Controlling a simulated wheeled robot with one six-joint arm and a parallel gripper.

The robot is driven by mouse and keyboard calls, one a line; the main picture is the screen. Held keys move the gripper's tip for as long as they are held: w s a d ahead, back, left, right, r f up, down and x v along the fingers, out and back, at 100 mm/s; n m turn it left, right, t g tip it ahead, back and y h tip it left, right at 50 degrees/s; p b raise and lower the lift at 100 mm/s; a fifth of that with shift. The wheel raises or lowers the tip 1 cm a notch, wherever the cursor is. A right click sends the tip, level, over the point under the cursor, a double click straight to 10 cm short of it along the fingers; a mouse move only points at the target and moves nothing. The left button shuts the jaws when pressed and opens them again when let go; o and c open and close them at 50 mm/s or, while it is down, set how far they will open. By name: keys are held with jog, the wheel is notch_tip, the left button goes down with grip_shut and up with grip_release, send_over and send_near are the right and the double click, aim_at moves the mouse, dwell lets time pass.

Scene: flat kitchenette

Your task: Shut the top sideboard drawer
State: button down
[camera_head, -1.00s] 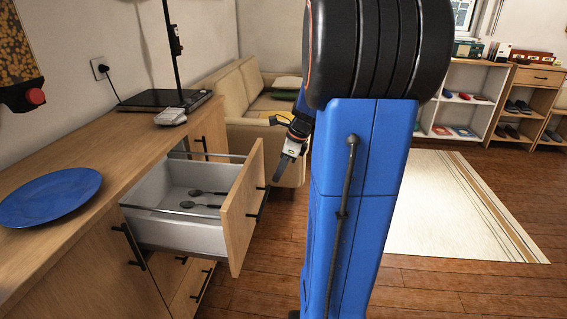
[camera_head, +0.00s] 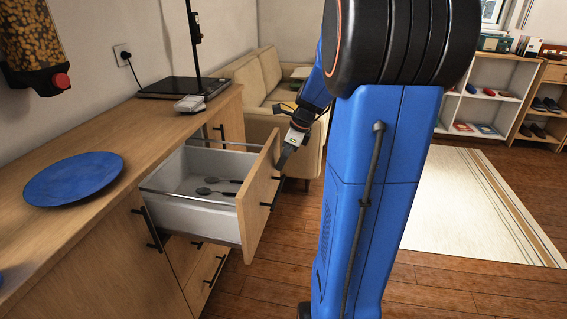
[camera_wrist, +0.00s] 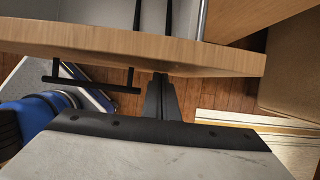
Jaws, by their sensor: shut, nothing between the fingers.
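The top sideboard drawer (camera_head: 195,213) stands pulled out, with a pale wooden front (camera_head: 257,206) and grey metal sides. Dark spoons (camera_head: 215,187) lie inside it. My gripper (camera_head: 284,162) is shut and empty, at the outer face of the drawer front near its far top edge. In the wrist view my gripper (camera_wrist: 161,84) points at the drawer front (camera_wrist: 120,46), its tips close against or just under the panel; whether they touch I cannot tell. The black bar handle (camera_wrist: 90,83) is to the left of the fingers there.
The sideboard top (camera_head: 120,135) bears a blue plate (camera_head: 74,179), a small grey device (camera_head: 190,104) and a black stand (camera_head: 182,88). A beige sofa (camera_head: 262,85) stands behind. Wooden floor (camera_head: 275,270) is free in front of the drawer.

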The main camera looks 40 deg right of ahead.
jog(key=w+a, duration=1.7)
jog(key=w, duration=0.5)
jog(key=shift+w+a, duration=0.2)
jog(key=shift+r, duration=0.15)
